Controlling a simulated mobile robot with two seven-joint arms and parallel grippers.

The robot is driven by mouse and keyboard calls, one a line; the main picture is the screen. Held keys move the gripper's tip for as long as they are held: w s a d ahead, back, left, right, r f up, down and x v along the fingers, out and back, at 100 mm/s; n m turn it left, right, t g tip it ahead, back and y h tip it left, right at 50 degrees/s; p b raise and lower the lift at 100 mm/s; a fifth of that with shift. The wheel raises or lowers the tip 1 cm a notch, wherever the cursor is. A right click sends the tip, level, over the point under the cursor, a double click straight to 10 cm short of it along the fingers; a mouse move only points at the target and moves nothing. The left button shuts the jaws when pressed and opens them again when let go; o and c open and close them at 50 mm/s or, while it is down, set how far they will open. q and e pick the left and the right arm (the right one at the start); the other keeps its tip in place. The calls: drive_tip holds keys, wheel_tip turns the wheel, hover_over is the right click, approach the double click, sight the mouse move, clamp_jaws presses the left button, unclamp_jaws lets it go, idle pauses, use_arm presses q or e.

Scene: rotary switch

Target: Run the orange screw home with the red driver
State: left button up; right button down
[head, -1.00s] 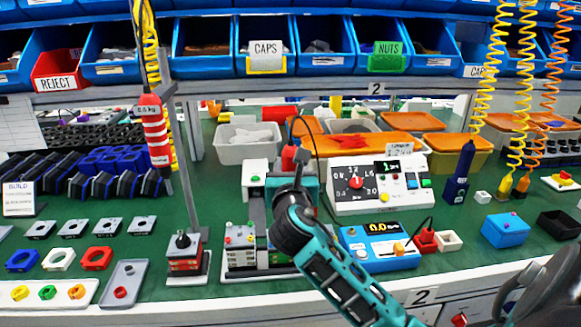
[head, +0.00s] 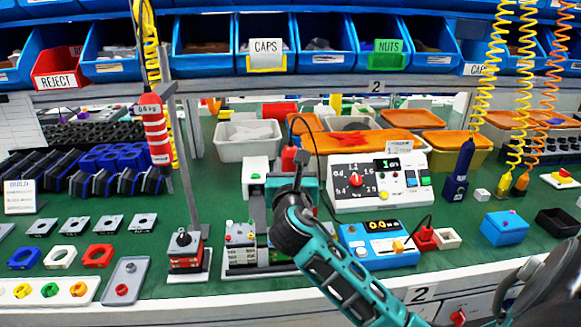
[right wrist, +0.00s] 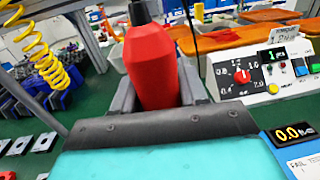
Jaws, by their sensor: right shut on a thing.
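My right gripper (head: 291,178) comes in on the teal arm from the lower right and stands over the centre fixture. It is shut on the red driver (head: 289,158), a red body with a dark top and a black cable. In the right wrist view the red driver (right wrist: 152,65) sits upright between the grey fingers of my right gripper (right wrist: 160,92). The driver's lower end is hidden. I cannot make out an orange screw under it. A small orange piece (head: 78,289) lies on the white strip at the lower left. My left gripper is not in view.
The white control box with a red knob (head: 355,180) and the blue meter (head: 380,246) stand right of the gripper. A striped red cylinder (head: 157,135) hangs at the left. A rotary switch (head: 184,250) stands left of the fixture (head: 241,255).

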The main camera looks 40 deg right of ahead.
sight(290, 149)
drive_tip(key=shift+f, duration=0.2)
idle(1.9)
drive_tip(key=shift+p, duration=0.35)
wheel_tip(290, 149, up, 5)
drive_tip(key=p, duration=0.5)
drive_tip(key=shift+f, duration=0.1)
